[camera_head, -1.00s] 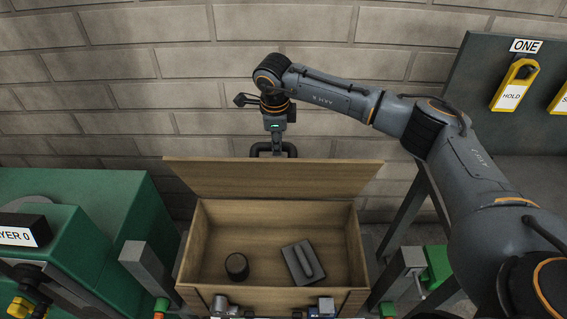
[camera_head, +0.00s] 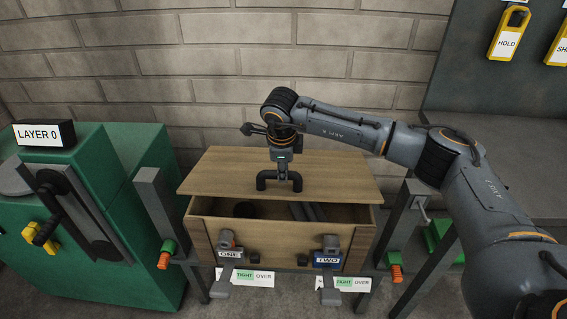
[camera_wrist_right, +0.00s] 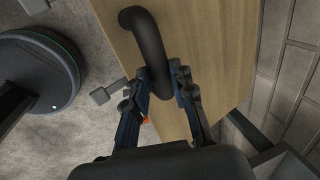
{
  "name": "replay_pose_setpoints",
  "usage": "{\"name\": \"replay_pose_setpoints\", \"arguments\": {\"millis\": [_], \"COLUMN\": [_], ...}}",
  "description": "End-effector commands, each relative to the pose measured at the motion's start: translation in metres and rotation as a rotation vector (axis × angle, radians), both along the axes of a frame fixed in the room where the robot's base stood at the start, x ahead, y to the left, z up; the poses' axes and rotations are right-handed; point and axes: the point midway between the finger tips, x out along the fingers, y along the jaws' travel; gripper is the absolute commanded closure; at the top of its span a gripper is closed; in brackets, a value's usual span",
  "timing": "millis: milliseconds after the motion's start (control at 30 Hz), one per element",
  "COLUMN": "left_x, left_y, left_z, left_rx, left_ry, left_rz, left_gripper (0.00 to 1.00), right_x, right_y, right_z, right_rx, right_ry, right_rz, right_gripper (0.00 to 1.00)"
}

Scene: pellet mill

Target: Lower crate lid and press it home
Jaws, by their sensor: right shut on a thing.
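The wooden crate (camera_head: 281,236) stands on a frame in the middle of the head view. Its lid (camera_head: 225,172) is tilted over the opening, with its front edge raised above the crate's front wall, leaving a gap. A dark round thing (camera_head: 245,209) and a grey block (camera_head: 308,212) show inside through the gap, partly hidden. My right gripper (camera_head: 281,172) is shut on the black lid handle (camera_head: 264,181). In the right wrist view the fingers (camera_wrist_right: 163,95) close on either side of the handle bar (camera_wrist_right: 150,45). My left gripper is not in view.
Latches labelled ONE (camera_head: 227,243) and TWO (camera_head: 329,246) are on the crate front, with TIGHT/OVER tags below. A green machine (camera_head: 100,220) stands at left. A dark panel with yellow hold tags (camera_head: 509,33) is at right. A brick wall is behind.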

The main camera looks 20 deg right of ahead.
Motion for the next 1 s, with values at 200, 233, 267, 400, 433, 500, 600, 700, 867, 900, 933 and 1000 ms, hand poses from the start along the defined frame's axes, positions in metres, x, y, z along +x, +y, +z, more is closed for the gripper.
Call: {"name": "replay_pose_setpoints", "arguments": {"millis": [200, 233, 267, 400, 433, 500, 600, 700, 867, 900, 933, 1000], "left_x": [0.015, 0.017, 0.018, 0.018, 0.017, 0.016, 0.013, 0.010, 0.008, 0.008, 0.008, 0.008], "left_y": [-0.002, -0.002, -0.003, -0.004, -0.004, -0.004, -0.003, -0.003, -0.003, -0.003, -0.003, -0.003], "left_z": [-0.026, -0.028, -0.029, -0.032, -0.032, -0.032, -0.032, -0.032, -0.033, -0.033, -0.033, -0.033], "left_rx": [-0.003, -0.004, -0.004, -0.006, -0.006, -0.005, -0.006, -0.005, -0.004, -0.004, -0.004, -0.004], "left_ry": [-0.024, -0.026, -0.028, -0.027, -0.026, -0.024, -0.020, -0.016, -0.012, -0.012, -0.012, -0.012], "left_rz": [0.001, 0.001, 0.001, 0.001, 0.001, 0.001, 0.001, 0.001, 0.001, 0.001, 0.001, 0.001], "left_gripper": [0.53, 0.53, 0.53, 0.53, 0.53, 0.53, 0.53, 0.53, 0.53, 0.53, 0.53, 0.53], "right_x": [-0.013, -0.014, -0.015, -0.018, -0.018, -0.018, -0.018, -0.018, -0.018, -0.018, -0.018, -0.017], "right_y": [0.007, 0.008, 0.008, 0.009, 0.010, 0.010, 0.010, 0.011, 0.011, 0.011, 0.010, 0.010], "right_z": [-0.030, -0.031, -0.033, -0.035, -0.036, -0.036, -0.035, -0.035, -0.035, -0.035, -0.035, -0.035], "right_rx": [-0.031, -0.034, -0.036, -0.042, -0.042, -0.043, -0.042, -0.041, -0.040, -0.041, -0.042, -0.043], "right_ry": [-0.059, -0.066, -0.071, -0.090, -0.092, -0.095, -0.095, -0.096, -0.097, -0.097, -0.098, -0.098], "right_rz": [0.006, 0.006, 0.005, 0.005, 0.004, 0.004, 0.004, 0.005, 0.005, 0.005, 0.005, 0.003], "right_gripper": [1.00, 1.00, 1.00, 1.00, 1.00, 1.00, 1.00, 1.00, 0.66, 0.58, 0.53, 0.53]}}
